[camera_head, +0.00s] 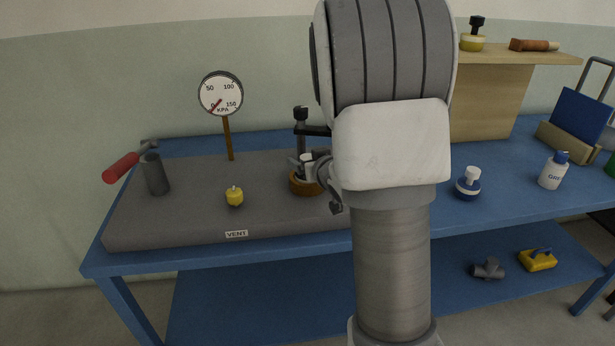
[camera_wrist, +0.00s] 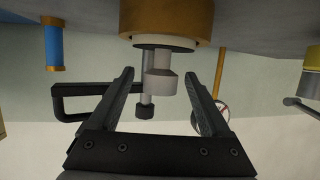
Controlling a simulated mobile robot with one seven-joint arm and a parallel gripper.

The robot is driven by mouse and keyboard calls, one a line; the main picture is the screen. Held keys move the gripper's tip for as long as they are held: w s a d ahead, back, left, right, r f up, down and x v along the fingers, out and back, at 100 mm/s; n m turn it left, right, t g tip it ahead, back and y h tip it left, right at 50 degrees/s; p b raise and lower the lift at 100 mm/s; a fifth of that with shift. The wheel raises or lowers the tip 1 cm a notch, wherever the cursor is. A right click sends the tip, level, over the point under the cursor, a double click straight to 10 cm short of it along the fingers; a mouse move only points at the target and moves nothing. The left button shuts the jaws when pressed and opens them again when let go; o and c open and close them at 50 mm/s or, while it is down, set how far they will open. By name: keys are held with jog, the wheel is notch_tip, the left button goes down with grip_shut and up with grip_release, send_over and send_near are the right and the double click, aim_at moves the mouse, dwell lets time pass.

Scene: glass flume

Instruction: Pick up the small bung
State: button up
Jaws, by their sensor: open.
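A pale grey stepped plug, which I take to be the small bung (camera_wrist: 160,78), stands in a round orange-brown collar (camera_wrist: 166,22) in the wrist view, which is upside down. In the head view the bung (camera_head: 307,168) shows above the collar (camera_head: 304,187) on the grey slab, partly covered by my gripper. My gripper (camera_wrist: 161,70) is open, with one finger on each side of the bung in the picture. Gaps show on both sides, and I see no contact. In the head view my arm hides much of the gripper (camera_head: 318,172).
A black post with a side arm (camera_head: 300,120) stands close behind the collar. A yellow knob (camera_head: 234,196), a pressure gauge (camera_head: 221,94) and a red-handled lever (camera_head: 122,167) are on the left.

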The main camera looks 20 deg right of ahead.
grip_shut()
jog(key=shift+r, duration=0.15)
